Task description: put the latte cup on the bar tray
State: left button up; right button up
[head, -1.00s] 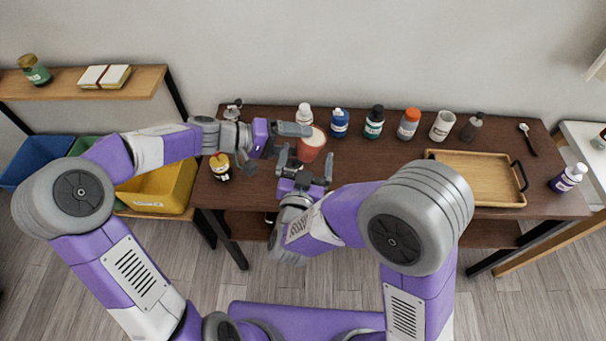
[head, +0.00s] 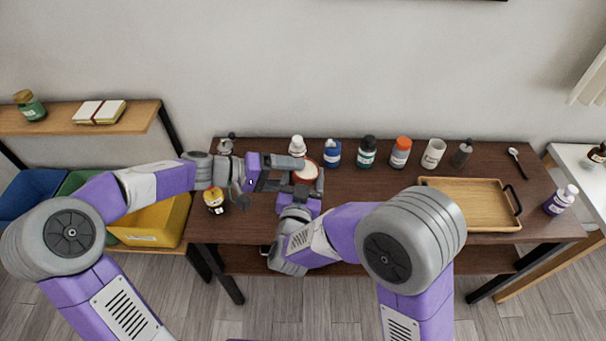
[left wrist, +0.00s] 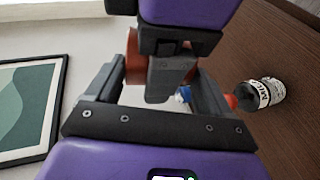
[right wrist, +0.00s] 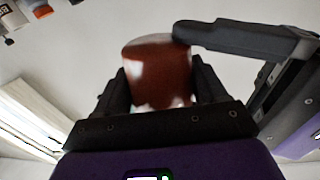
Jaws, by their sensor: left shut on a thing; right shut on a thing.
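My right gripper (head: 305,190) comes from the front and is shut on the same cup. In the right wrist view the cup (right wrist: 160,72) sits between the fingers, with a left finger across its rim. In the left wrist view the cup (left wrist: 133,62) is partly hidden by my right gripper. The bar tray (head: 470,222), wooden with dark handles, lies empty at the right.
A spoon (head: 516,162) and purple bottle (head: 561,200) flank the tray's right.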

jog(key=shift+a, duration=0.1)
jog(key=shift+c, duration=1.1)
pick_arm(q)
jog(key=o, duration=1.3)
pick_arm(e)
jog(key=shift+r, duration=0.1)
jog(key=shift+c, duration=1.1)
pick_arm(q)
jog(key=shift+o, duration=0.2)
